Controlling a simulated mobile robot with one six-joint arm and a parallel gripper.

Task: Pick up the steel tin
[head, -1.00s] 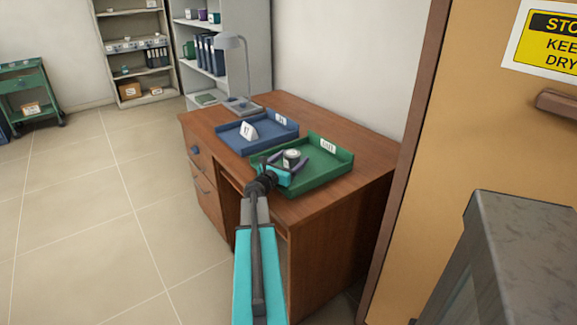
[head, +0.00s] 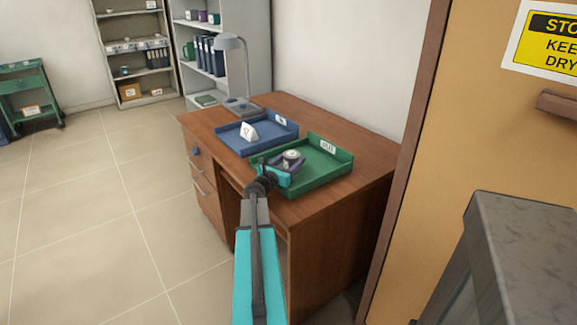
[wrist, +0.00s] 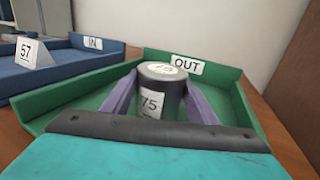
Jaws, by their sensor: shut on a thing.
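The steel tin (wrist: 174,103) is a dark grey cylinder with a white label reading 75 on its side and another label on its lid. It stands upright in the green OUT tray (wrist: 68,110) on the desk. In the head view the tin (head: 292,155) shows in the tray near my gripper's tips. My gripper (wrist: 160,100) is shut on the tin, one purple-grey finger on each side of it. In the head view my gripper (head: 288,162) reaches over the tray's near left edge. The tin's base is partly hidden, so I cannot tell whether it touches the tray floor.
A blue IN tray (head: 262,140) with a white tent card marked 57 (head: 249,132) sits left of the green tray on the wooden desk (head: 345,178). A grey lamp (head: 232,45) stands at the back. A wall and brown door frame bound the right side.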

